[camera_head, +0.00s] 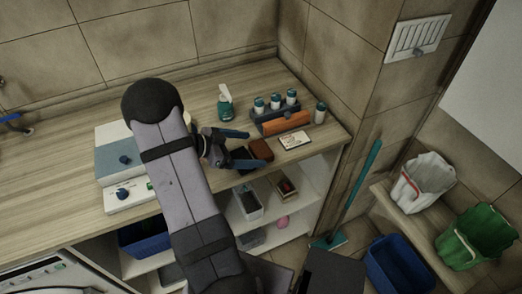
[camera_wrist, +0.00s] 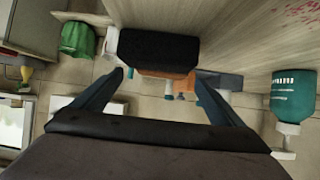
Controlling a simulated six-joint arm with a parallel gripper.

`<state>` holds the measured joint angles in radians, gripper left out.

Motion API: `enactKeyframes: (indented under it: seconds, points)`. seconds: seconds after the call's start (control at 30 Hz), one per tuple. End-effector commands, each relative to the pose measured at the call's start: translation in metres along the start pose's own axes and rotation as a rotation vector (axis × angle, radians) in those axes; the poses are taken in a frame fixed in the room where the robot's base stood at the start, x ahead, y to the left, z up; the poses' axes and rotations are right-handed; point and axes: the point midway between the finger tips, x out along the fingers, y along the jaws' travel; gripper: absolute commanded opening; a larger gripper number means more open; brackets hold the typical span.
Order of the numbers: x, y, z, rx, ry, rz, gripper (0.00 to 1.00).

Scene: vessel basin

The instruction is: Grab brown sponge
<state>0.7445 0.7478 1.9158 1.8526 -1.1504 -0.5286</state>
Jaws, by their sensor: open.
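The brown sponge (camera_head: 261,149) lies on the wooden counter near its front edge, right beside a black block (camera_head: 240,155). In the wrist view the black block (camera_wrist: 158,48) is nearest me and hides most of a brown-orange face (camera_wrist: 168,74), which seems to be the sponge. My gripper (camera_head: 249,150) is open, with its two dark blue fingers spread on either side of the black block and sponge. In the wrist view the gap between my fingertips (camera_wrist: 162,78) is wide and nothing is clamped.
A white card (camera_head: 295,140) lies just right of the sponge. A shelf with a bin (camera_head: 247,205) is below the counter edge. Blue and green buckets (camera_head: 398,265) stand at right.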

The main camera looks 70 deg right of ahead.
Motion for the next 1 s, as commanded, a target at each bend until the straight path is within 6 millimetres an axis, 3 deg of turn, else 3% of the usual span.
enactKeyframes:
  seconds: [0.23,0.6,0.9,1.0]
  points:
    - [0.009,0.0,-0.002,-0.001,0.0,0.003,0.92]
    - [0.049,-0.002,0.0,-0.001,-0.001,0.0,0.92]
    - [0.052,-0.002,0.001,0.001,0.0,-0.002,0.92]
    - [0.052,-0.002,0.001,0.001,0.0,-0.002,0.68]
